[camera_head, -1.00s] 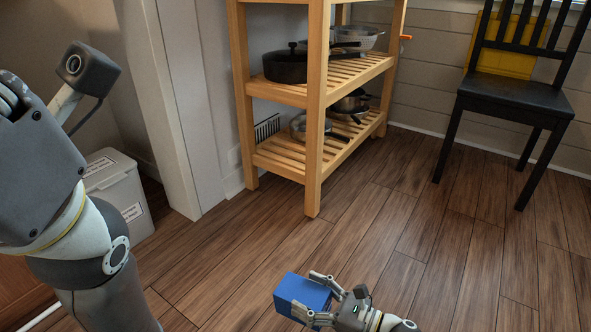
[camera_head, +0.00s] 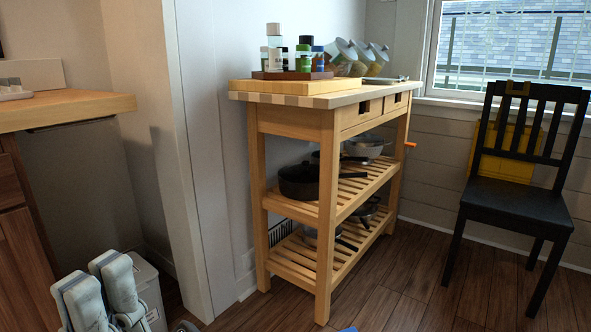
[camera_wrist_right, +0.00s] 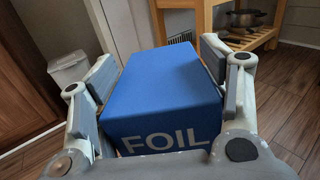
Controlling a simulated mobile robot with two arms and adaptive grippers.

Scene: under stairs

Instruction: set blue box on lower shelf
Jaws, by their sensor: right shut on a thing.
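The blue box (camera_wrist_right: 165,95), marked FOIL, is between the fingers of my right gripper (camera_wrist_right: 165,75), which is shut on it in the right wrist view. In the head view only a small blue sliver of the box (camera_head: 348,329) shows at the bottom edge; the right gripper is hidden there. The lower shelf (camera_head: 290,265) is the slatted bottom level of a wooden cart. Pans stand on its far part and its near left part looks bare. My left gripper (camera_head: 95,275) is at the lower left, its two fingers apart and empty, away from the cart.
The middle shelf (camera_head: 340,205) holds a dark pot (camera_head: 300,182) and a pan. Bottles and jars stand on the cart top. A black chair (camera_head: 515,205) is at the right. A white bin (camera_head: 148,290) stands at the left. Wooden floor lies clear between cart and chair.

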